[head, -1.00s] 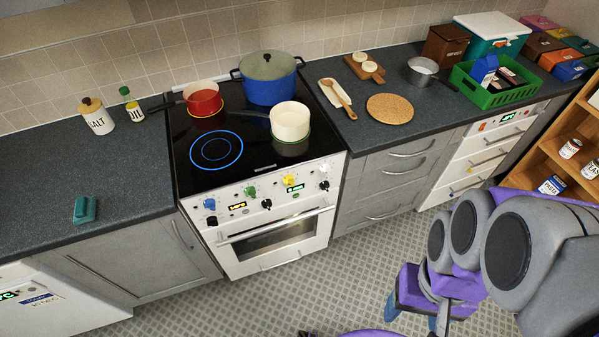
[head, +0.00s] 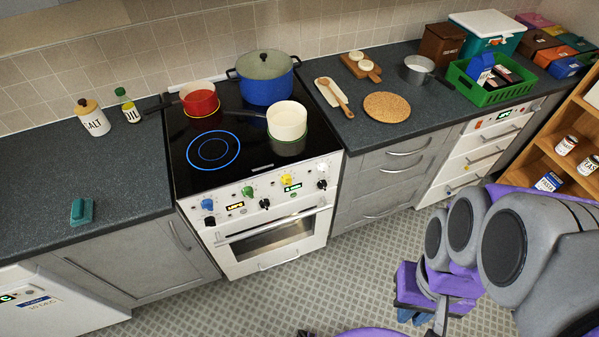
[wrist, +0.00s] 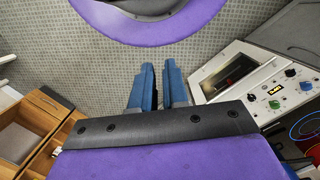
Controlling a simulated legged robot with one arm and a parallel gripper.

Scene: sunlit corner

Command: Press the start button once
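The start button cannot be picked out for certain in these frames. The white stove (head: 262,228) has a front panel with blue, green, yellow, black and white knobs and two lit displays. A white appliance with a lit display (head: 8,298) is cut off at the bottom left. The white unit (head: 490,140) at the right also has a panel with a small display. My gripper (wrist: 159,64) points over the floor, its blue fingers a narrow gap apart with nothing between them. It also shows low in the head view (head: 412,318), away from all the panels.
The stove panel shows at the right of the wrist view (wrist: 275,95). A red pan (head: 200,101), blue pot (head: 266,78) and cream pan (head: 287,122) stand on the cooktop. A teal object (head: 82,211) lies on the left counter. A wooden shelf (head: 560,135) stands at right. Tiled floor is open before the stove.

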